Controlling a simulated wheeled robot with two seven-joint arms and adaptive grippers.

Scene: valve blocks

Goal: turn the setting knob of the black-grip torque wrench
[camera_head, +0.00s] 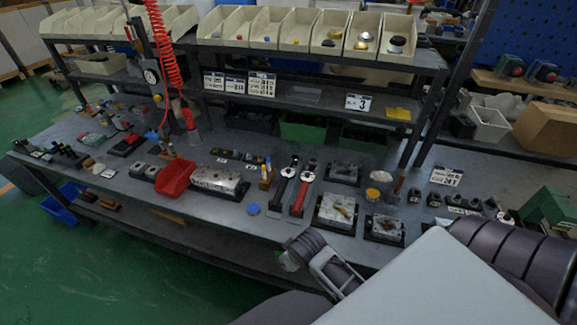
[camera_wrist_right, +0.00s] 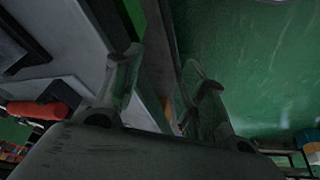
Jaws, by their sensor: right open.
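Two torque wrenches lie side by side near the front edge of the bench in the head view. The black-grip torque wrench (camera_head: 281,190) is the left one, with a red and white section near its upper part; its setting knob is too small to make out. The red-grip wrench (camera_head: 299,196) is just right of it. My right gripper (camera_head: 287,262) is in front of the bench edge, nearer to me than the wrenches and apart from them. In the right wrist view its two fingers (camera_wrist_right: 161,60) are spread with nothing held between them. My left gripper is not in view.
Left of the wrenches are a blue disc (camera_head: 253,209), a metal block (camera_head: 217,182) and a red bin (camera_head: 175,178). Valve blocks on black bases (camera_head: 337,213) stand close on the right. A shelf (camera_head: 300,92) with bins overhangs the bench's back. The green floor lies in front.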

